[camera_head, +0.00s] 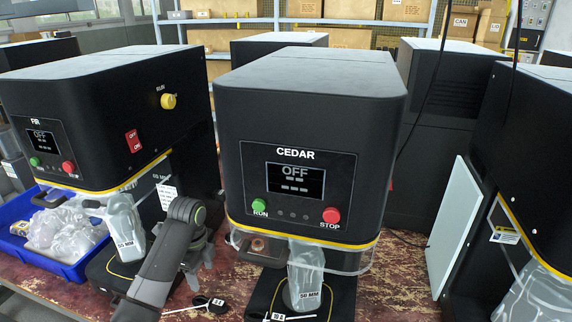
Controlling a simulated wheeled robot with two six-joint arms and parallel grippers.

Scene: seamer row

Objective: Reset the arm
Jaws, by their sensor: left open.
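My left arm (157,262) comes in from the lower left and bends over near a dark wrist joint (187,211). My left gripper (200,270) hangs down beyond it, open, with nothing seen between its fingers. It is in the gap between the FIR machine (100,110) and the CEDAR machine (310,120), above the worn red table. The arm partly hides the gripper. My right gripper is not in view.
CEDAR's screen (295,180) reads OFF, with a green RUN button (259,205) and red STOP button (331,215). A clear container (305,270) stands under CEDAR, another (125,230) under FIR. A blue bin (40,255) of clear containers is left. A black tagged item (210,304) lies near the gripper.

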